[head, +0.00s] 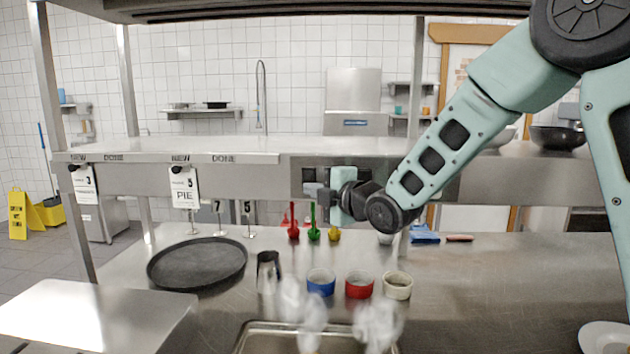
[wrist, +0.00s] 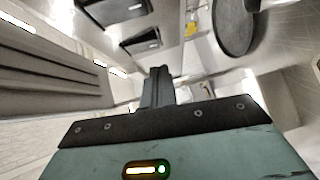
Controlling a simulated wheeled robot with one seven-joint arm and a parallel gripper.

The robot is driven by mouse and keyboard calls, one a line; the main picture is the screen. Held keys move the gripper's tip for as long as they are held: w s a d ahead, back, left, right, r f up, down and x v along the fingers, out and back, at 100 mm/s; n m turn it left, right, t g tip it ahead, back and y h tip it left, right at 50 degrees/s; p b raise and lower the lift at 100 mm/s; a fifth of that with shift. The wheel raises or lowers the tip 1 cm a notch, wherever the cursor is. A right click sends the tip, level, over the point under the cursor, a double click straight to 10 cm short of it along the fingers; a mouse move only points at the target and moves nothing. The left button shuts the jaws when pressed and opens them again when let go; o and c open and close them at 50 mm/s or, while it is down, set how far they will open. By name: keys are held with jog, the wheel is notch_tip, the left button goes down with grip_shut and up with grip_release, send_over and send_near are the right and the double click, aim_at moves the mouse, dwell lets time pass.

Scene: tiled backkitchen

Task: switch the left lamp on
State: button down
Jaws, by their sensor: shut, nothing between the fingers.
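I cannot make out a lamp or its lit state for certain. A grey metal panel (head: 297,178) sits on the front of the upper shelf, near the middle of the head view; my wrist covers part of it and no switch is clear. My gripper (head: 324,198) is at the panel's height, in front of or beside it; I cannot tell whether they touch. In the wrist view its dark fingers (wrist: 158,75) are shut together and empty. Two dark box-like pieces with pale patches (wrist: 139,38) show beyond the fingers; I cannot tell what they are.
A steel counter (head: 470,290) lies below with a round black tray (head: 197,263), a metal cup (head: 268,271), and blue (head: 321,282), red (head: 359,285) and cream (head: 397,286) bowls. A PIE card (head: 185,188) hangs from the shelf edge. A hood (head: 300,10) spans overhead.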

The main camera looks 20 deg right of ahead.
aim_at(309, 179)
jog(key=shift+w+d+f+p, duration=0.1)
jog(key=shift+w+d+p, duration=0.15)
jog(key=shift+w, duration=0.3)
jog(key=shift+w+d+p, duration=0.2)
jog(key=shift+w, duration=0.35)
jog(key=shift+f+b, duration=0.2)
jog(key=shift+b, duration=0.2)
jog(key=shift+w+d+b, duration=0.1)
jog(key=shift+w+b, duration=0.1)
jog(key=shift+b, duration=0.55)
